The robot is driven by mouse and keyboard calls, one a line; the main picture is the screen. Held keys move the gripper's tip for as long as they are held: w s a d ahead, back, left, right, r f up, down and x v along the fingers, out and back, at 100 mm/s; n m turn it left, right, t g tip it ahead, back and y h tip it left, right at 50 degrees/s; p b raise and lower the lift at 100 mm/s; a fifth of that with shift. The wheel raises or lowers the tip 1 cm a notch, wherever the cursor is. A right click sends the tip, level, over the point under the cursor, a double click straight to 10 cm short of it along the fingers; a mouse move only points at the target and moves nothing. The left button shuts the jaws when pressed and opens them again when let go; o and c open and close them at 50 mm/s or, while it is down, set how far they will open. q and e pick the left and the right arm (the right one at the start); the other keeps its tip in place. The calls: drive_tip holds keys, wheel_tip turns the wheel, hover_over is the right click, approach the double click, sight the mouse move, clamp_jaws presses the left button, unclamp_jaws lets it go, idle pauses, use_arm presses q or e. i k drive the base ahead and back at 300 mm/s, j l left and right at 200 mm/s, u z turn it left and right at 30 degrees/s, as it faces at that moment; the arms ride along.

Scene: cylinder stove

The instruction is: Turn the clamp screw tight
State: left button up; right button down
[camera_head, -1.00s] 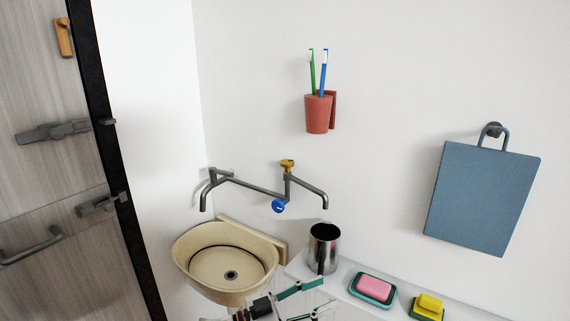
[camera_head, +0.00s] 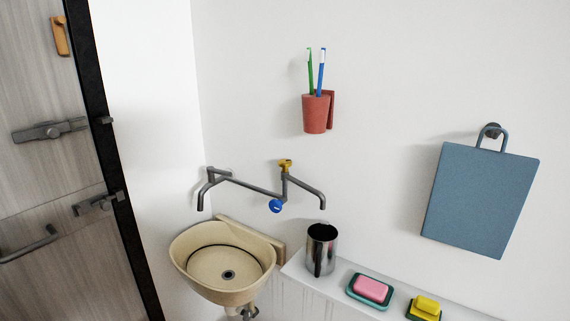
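No part that I can clearly identify as a clamp screw shows in the head view. A wall-mounted metal faucet (camera_head: 247,186) has two spout arms, a blue round knob (camera_head: 276,206) at its lower middle and a yellow knob (camera_head: 285,165) on top. Below it a beige basin (camera_head: 215,261) hangs on the wall, with a metal drain fitting (camera_head: 246,312) partly visible under it at the bottom edge. Neither of my grippers is in view.
A metal cup (camera_head: 321,251), a pink soap on a dish (camera_head: 370,287) and a yellow block (camera_head: 426,304) stand on a white ledge. A red toothbrush cup (camera_head: 316,113) and a blue board (camera_head: 479,198) hang on the wall. A wooden door (camera_head: 50,80) with latches is at left.

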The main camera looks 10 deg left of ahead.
sight(284, 163)
drive_tip(key=i+l, duration=0.35)
drive_tip(key=l, duration=0.15)
drive_tip(key=i+l+u, duration=0.1)
drive_tip(key=i+l, duration=0.3)
drive_tip(key=l, duration=0.1)
